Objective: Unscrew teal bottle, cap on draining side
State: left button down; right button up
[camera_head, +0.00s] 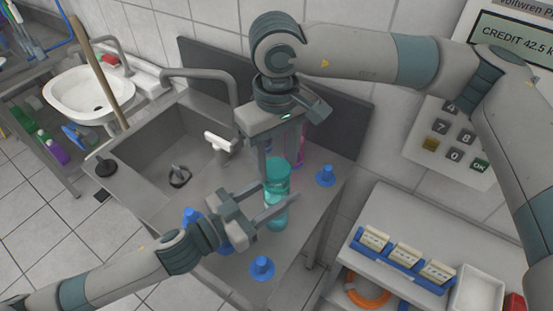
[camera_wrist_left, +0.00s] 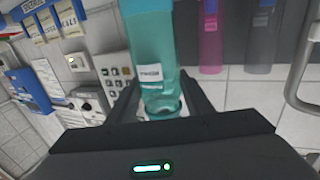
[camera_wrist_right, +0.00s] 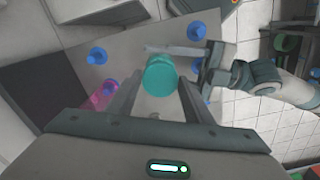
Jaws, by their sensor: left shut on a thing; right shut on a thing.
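The teal bottle (camera_head: 276,214) stands upright over the flat steel draining side (camera_head: 318,203) right of the sink basin. Its teal cap (camera_head: 278,168) is at the top and also shows from above in the right wrist view (camera_wrist_right: 160,76). My left gripper (camera_head: 280,200) is shut around the bottle's body from the side; the labelled bottle (camera_wrist_left: 153,60) fills the space between its fingers in the left wrist view. My right gripper (camera_head: 281,160) points down from above and is shut on the cap. Whether cap and bottle are apart is hard to tell.
Several blue knob-shaped pieces (camera_head: 325,176) stand on the steel top around the bottle. A pink bottle (camera_wrist_left: 211,40) stands behind, near the backsplash (camera_head: 345,125). The sink basin (camera_head: 165,150) with its tap lies left. A shelf with blue card holders (camera_head: 400,262) is at right.

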aim_at(276, 167)
jog(key=shift+r, duration=0.15)
jog(key=shift+r, duration=1.9)
pick_arm(q)
jog(key=c, duration=0.8)
grip_release()
jog(key=shift+a, duration=0.1)
pick_arm(e)
jog(key=shift+f, duration=0.1)
pick_arm(q)
jog(key=shift+s+a+f, duration=0.1)
jog(key=shift+s+a, duration=0.2)
jog(key=shift+a, duration=0.05)
pick_arm(e)
jog(key=shift+f, duration=0.2)
notch_tip(276, 167, down, 3)
jog(key=b, duration=0.4)
jog(key=shift+f, duration=0.2)
pick_arm(q)
jog(key=shift+b+v, duration=0.3)
jog(key=shift+v, duration=5.15)
pick_arm(e)
jog(key=shift+f, duration=0.3)
